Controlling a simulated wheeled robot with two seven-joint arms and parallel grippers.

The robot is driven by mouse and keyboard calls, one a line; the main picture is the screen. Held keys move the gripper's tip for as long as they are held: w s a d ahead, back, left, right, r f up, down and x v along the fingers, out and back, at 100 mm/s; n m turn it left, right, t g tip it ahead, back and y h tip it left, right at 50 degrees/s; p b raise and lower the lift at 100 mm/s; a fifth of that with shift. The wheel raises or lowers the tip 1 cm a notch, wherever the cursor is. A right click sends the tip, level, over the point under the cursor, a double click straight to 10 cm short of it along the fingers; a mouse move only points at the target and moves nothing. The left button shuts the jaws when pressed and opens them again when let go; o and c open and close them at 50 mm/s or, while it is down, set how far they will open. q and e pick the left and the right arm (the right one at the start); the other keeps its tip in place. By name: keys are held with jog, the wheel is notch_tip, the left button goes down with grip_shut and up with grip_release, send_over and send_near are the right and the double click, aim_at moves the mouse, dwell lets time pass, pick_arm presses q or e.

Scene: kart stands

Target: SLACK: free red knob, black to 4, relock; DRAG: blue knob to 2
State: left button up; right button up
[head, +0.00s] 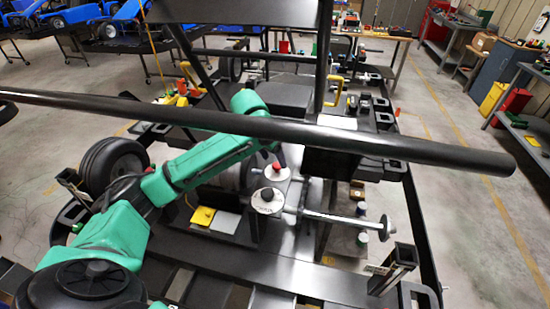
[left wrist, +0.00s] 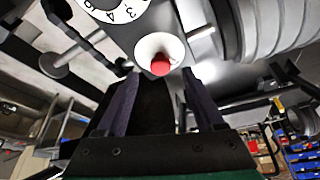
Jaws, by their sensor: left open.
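The red knob (head: 277,167) sits on a small white round plate, partly covered by my left gripper (head: 279,155). The black knob (head: 267,193) stands just in front of it on a white dial (head: 267,208). In the left wrist view the red knob (left wrist: 160,66) lies between the tips of my open left fingers, at or just beyond them; I cannot tell whether they touch it. Part of the numbered dial (left wrist: 117,8) shows at the top edge, with a 3 and a 4 legible. I cannot make out the blue knob. My right gripper is not in view.
A long black bar (head: 400,147) crosses above my left arm. A silver shaft (head: 335,219) runs right from the dials. A black tyre (head: 113,165) stands left of my arm. A yellow piece (head: 203,215) lies near the dials. Open floor lies to the right.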

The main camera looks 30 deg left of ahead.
aim_at(277, 165)
pick_arm(q)
jog(key=x, duration=0.3)
jog(key=shift+w+a, duration=0.25)
jog(key=shift+w, duration=0.05)
jog(key=shift+d+f, duration=0.1)
jog(key=shift+f, duration=0.1)
jog(key=shift+s+d+r, duration=0.15)
jog(key=shift+s+d, duration=0.05)
jog(key=shift+s, duration=0.1)
jog(key=c, duration=0.3)
jog(key=shift+a, duration=0.1)
grip_shut()
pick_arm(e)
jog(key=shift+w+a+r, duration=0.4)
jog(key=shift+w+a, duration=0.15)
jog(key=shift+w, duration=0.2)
